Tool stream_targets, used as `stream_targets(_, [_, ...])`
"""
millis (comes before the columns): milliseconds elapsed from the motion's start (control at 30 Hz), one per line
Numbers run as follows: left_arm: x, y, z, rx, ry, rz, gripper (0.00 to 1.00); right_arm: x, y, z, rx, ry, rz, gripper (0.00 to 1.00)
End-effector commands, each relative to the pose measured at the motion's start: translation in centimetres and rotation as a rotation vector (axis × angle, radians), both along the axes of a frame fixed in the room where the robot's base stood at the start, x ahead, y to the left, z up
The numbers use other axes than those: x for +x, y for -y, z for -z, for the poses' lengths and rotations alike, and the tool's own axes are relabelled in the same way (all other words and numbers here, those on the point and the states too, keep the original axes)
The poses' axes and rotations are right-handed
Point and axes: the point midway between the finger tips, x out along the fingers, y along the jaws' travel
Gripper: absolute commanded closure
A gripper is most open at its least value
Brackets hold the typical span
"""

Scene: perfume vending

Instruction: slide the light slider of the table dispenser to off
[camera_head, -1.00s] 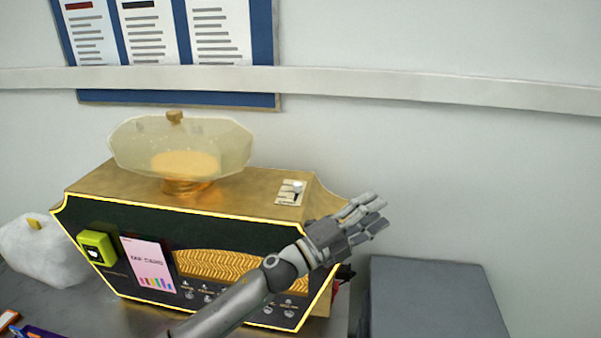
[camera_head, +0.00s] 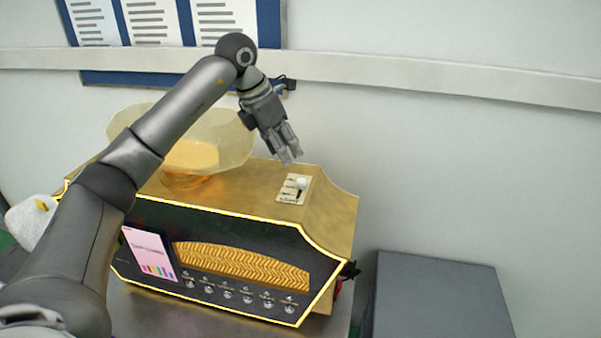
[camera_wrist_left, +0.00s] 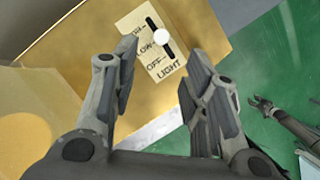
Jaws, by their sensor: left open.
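The light slider panel (camera_head: 294,189) is a small pale plate on the gold top of the table dispenser (camera_head: 240,205), near its right end. It also shows in the left wrist view (camera_wrist_left: 166,69), with HIGH-end lettering partly unclear, then LOW, OFF and LIGHT. The round white knob (camera_wrist_left: 162,37) sits in a dark slot, about level with LOW. It shows in the head view too (camera_head: 301,183). My left gripper (camera_head: 291,160) points down just above and behind the panel, empty. Its fingers (camera_wrist_left: 156,66) are spread apart, and I see no contact with the knob.
A translucent bowl (camera_head: 228,140) stands on the dispenser's top, partly behind my left arm. A grey box (camera_head: 435,295) stands to the right. A wall board (camera_head: 270,25) hangs behind. A dark arm with a gripper (camera_wrist_left: 262,103), likely my right, hangs over the green floor.

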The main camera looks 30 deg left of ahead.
Motion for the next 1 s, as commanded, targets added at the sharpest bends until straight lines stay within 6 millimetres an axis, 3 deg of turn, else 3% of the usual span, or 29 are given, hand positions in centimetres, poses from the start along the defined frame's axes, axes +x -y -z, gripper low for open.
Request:
stream_targets(500, [2.8,1.9,8.0,-0.004,-0.003,0.003,0.59,-0.5,0.7,-3.0,-0.009,-0.008,0.001,0.60])
stream_targets(700, [3.3,2.1,9.3,-0.003,-0.001,0.002,0.59,-0.5,0.7,-3.2,-0.009,-0.008,0.001,0.60])
stream_targets(967, [3.3,2.1,9.4,-0.004,0.000,0.003,0.59,-0.5,0.7,-3.2,-0.009,-0.007,0.001,0.60])
stream_targets(1000, [3.3,2.1,9.4,-0.004,0.000,0.003,0.64,-0.5,0.7,-3.2,-0.008,-0.008,0.001,0.60])
